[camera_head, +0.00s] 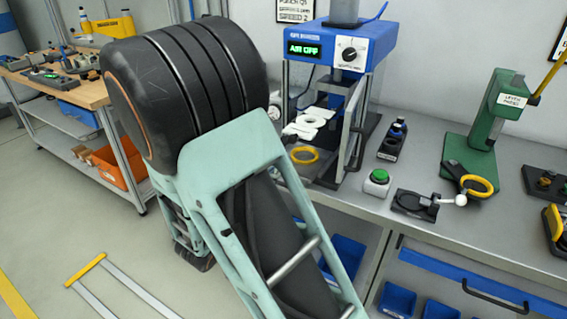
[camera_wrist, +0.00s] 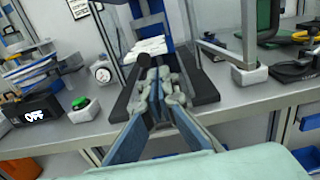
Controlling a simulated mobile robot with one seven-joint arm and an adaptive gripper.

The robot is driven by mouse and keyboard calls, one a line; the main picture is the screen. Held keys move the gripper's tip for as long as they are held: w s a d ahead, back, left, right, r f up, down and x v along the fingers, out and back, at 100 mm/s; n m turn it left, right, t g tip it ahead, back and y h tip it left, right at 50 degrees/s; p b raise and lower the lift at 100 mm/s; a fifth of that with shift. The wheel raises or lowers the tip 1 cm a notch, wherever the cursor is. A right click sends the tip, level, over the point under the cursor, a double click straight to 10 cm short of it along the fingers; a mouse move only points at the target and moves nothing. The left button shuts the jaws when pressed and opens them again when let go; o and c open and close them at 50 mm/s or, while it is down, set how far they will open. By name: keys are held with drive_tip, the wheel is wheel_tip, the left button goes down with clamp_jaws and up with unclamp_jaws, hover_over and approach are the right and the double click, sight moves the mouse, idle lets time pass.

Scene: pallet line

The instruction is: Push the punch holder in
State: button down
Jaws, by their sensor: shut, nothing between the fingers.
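The blue-headed press (camera_head: 335,42) stands on the grey bench, its display reading "AIR OFF". White pieces (camera_head: 310,122) lie inside its frame, with a yellow ring (camera_head: 304,155) in front of them. The press frame (camera_wrist: 203,88) and white pieces (camera_wrist: 150,47) also show in the wrist view. My gripper (camera_wrist: 160,78) is shut and empty, pointing into the press opening. A dark round knob (camera_wrist: 145,60) shows just past the fingertips; I cannot tell whether they touch. I cannot tell for sure which part is the punch holder. In the head view my arm hides the gripper.
A green button (camera_head: 378,176) sits on the bench right of the press, near a black fixture with a white ball (camera_head: 460,200). A green lever press (camera_head: 490,115) stands farther right.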

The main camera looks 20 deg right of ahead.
sight(307, 138)
drive_tip(key=x, duration=1.1)
drive_tip(key=shift+w+d, duration=0.2)
drive_tip(key=shift+d, duration=0.05)
drive_tip(key=shift+d, duration=0.1)
